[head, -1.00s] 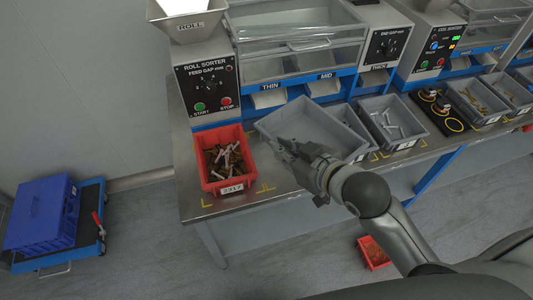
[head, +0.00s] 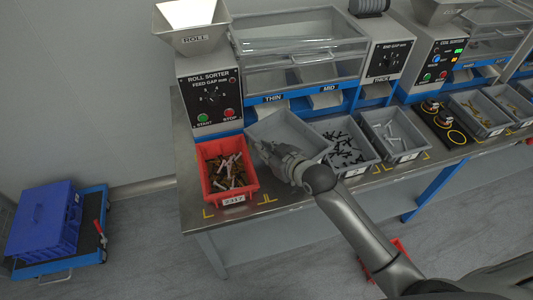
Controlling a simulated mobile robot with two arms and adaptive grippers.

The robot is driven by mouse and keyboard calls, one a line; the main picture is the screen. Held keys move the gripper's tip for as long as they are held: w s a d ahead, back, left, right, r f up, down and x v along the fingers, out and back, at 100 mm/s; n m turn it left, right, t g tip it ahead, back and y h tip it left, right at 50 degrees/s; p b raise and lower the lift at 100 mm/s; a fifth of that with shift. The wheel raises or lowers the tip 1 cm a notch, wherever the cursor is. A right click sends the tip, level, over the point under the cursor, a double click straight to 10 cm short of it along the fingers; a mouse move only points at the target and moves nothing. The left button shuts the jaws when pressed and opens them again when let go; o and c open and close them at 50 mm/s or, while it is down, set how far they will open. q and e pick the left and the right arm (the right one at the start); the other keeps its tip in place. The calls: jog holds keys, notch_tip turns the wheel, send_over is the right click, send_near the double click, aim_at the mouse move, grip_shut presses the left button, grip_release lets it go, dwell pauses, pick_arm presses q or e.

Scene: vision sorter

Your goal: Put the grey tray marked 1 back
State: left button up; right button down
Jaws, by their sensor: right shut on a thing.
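An empty-looking grey tray (head: 290,128) is on or just above the bench below the THIN outlet, between the red bin and a grey tray of dark pieces. My right gripper (head: 266,152) is shut on its near left part, and its arm comes in from the lower right. The gripper hides the tray's near side, so I cannot read its mark. I cannot tell if the tray fully rests on the bench. My left gripper is not in view.
The red bin (head: 205,153), labelled 2317, holds brown and white pieces close to my gripper. Right of the held tray stand the grey tray with dark pieces (head: 373,158) and one with pale pieces (head: 421,147). The roll sorter (head: 207,74) stands behind.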

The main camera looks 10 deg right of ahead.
jog(key=shift+f, duration=0.8)
jog(key=shift+f, duration=0.55)
jog(key=c, duration=1.5)
grip_release()
jog(key=shift+c, duration=0.2)
jog(key=shift+r, duration=0.2)
jog(key=v, duration=1.2)
jog(key=shift+r, duration=0.35)
